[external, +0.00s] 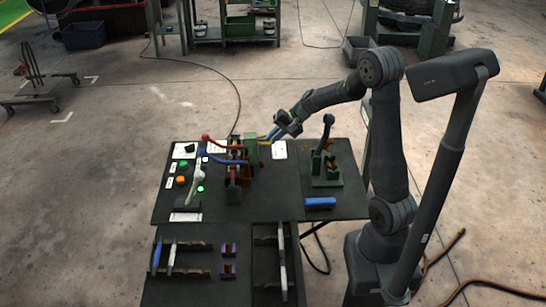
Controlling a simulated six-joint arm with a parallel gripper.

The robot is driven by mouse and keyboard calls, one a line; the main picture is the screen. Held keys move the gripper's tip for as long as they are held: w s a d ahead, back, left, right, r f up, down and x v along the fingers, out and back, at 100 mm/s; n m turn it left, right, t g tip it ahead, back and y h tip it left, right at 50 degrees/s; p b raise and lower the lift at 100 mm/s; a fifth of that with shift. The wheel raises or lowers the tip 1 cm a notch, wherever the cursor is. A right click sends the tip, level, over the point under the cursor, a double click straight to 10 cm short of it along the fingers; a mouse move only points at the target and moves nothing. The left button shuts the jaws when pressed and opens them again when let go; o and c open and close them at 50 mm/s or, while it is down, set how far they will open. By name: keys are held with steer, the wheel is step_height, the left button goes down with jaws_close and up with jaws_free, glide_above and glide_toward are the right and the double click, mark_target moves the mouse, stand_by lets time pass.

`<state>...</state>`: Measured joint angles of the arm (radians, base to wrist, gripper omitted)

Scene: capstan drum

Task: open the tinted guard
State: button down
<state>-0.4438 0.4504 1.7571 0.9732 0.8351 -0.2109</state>
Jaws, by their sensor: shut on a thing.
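My gripper (270,136) reaches in from the right to the upper right of the green drum stand (251,152) on the dark table (220,215). It is shut on a small part beside this stand. Blue and yellow show at the fingertips, but the held part is too small to make out. I cannot pick out the tinted guard's outline or tell how far it stands open.
A red-knobbed lever (206,137) and a blue lever (203,154) lie left of the stand. A green stand with a black-knobbed lever (328,119) is to the right. A blue block (320,203) lies in front of it. Lit buttons (183,162) are at the left.

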steer(key=shift+s+d+f, duration=0.1)
steer(key=shift+s+f, duration=0.05)
steer(key=shift+f, duration=0.1)
steer(key=c, duration=1.5)
jaws_free()
steer(key=shift+r, duration=0.1)
steer(key=v, duration=1.7)
steer(key=shift+r, duration=0.2)
